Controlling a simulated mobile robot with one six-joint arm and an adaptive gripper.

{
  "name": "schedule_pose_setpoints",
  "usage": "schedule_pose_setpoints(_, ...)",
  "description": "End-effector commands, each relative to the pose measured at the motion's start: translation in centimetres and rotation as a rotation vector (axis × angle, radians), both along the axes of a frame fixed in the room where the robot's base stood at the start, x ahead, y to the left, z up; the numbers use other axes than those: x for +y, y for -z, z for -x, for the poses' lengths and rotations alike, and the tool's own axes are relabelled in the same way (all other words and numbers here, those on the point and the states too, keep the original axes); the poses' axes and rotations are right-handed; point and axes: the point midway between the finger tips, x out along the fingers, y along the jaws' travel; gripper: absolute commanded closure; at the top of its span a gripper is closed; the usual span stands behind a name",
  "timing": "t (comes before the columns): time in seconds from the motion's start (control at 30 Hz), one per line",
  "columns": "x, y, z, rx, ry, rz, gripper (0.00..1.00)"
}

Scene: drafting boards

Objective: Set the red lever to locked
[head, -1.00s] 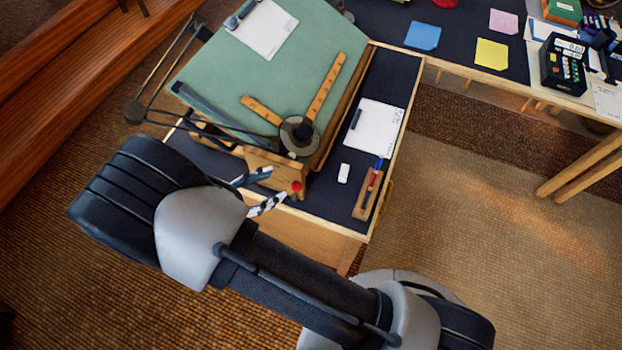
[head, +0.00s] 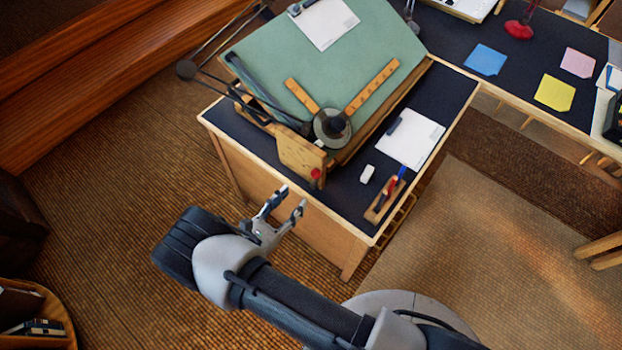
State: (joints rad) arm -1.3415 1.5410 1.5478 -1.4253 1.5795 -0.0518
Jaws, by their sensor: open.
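The red lever shows as a red knob (head: 316,173) at the side of a wooden block (head: 301,158) under the front corner of the tilted green drafting board (head: 318,72). The lever's arm and any lock markings are too small to make out. My gripper (head: 289,200) is open and empty, with its two fingers pointing up and to the right. In the picture it sits below and left of the red knob, apart from it, over the front side of the desk.
The dark desk top (head: 345,205) holds a white eraser (head: 367,174), a wooden pen tray (head: 379,208) and a white pad (head: 410,138). A drafting arm with wooden rulers (head: 372,86) lies on the board.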

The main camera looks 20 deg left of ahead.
Motion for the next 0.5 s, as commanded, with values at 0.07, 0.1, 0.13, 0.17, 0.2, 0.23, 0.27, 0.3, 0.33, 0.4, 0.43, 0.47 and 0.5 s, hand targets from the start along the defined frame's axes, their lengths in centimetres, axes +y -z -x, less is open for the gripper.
schedule_pose_setpoints(0.07, -0.9, 0.1, -1.8, 0.002, 0.007, 0.001, 0.55)
schedule_pose_setpoints(0.1, -1.2, 0.1, -2.6, 0.002, 0.006, 0.001, 0.55)
schedule_pose_setpoints(0.13, -1.5, 0.1, -3.2, 0.001, 0.006, 0.001, 0.55)
schedule_pose_setpoints(0.17, -1.7, 0.1, -3.8, 0.001, 0.006, 0.001, 0.55)
schedule_pose_setpoints(0.2, -1.9, 0.1, -4.5, 0.001, 0.006, 0.0, 0.55)
schedule_pose_setpoints(0.23, -2.1, 0.1, -5.1, 0.001, 0.006, 0.0, 0.55)
schedule_pose_setpoints(0.27, -2.3, 0.1, -5.5, 0.001, 0.006, 0.0, 0.55)
schedule_pose_setpoints(0.3, -2.6, 0.1, -6.1, 0.001, 0.005, 0.0, 0.55)
schedule_pose_setpoints(0.33, -2.7, 0.1, -6.5, 0.001, 0.005, -0.001, 0.55)
schedule_pose_setpoints(0.4, -3.0, 0.0, -7.4, 0.002, 0.004, -0.001, 0.55)
schedule_pose_setpoints(0.43, -3.1, 0.0, -7.6, 0.002, 0.004, -0.001, 0.55)
schedule_pose_setpoints(0.47, -3.2, 0.0, -7.9, 0.002, 0.003, -0.001, 0.55)
schedule_pose_setpoints(0.5, -3.3, 0.0, -8.2, 0.001, 0.002, 0.0, 0.55)
